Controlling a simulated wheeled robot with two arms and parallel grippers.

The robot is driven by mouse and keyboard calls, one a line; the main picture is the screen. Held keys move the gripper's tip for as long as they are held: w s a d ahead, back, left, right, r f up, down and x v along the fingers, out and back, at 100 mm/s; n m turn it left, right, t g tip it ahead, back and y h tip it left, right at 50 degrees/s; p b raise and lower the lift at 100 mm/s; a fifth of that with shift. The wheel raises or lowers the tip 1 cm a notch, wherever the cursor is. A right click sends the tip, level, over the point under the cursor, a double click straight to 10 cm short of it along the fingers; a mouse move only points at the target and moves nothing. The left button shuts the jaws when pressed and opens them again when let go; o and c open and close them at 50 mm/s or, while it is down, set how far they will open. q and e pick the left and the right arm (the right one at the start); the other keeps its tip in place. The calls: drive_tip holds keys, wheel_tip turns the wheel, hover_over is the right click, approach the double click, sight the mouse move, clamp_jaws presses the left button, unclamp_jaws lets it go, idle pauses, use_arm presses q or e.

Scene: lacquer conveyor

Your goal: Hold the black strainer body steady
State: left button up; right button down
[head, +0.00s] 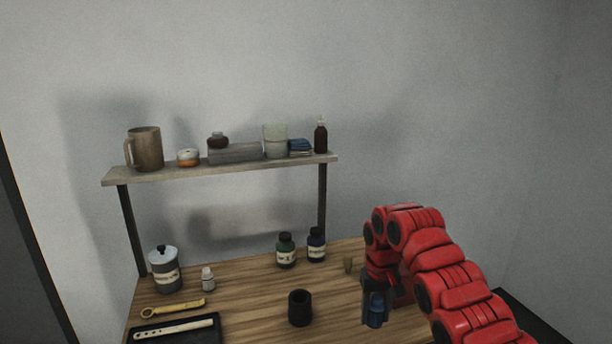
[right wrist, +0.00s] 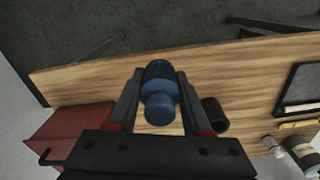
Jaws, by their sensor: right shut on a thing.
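The black strainer body (head: 300,308) looks like a dark open-topped cylinder. It stands upright on the wooden table, left of my right gripper, and nothing touches it. It also shows in the right wrist view (right wrist: 215,115), just right of the jaws. My right gripper (head: 374,308) is shut on a blue cylindrical piece (right wrist: 160,93) with a wider ribbed part and a rounded end. The piece is held between the two fingers over the table, apart from the strainer body. My left gripper is not in view.
A yellow wrench (head: 173,309) and black tray (head: 205,333) lie front left. A loaded shelf (head: 115,178) stands behind.

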drive_tip(key=shift+s+d+f+m, duration=0.1)
drive_tip(key=shift+s+d+m, duration=0.15)
drive_tip(key=shift+d+m, duration=0.2)
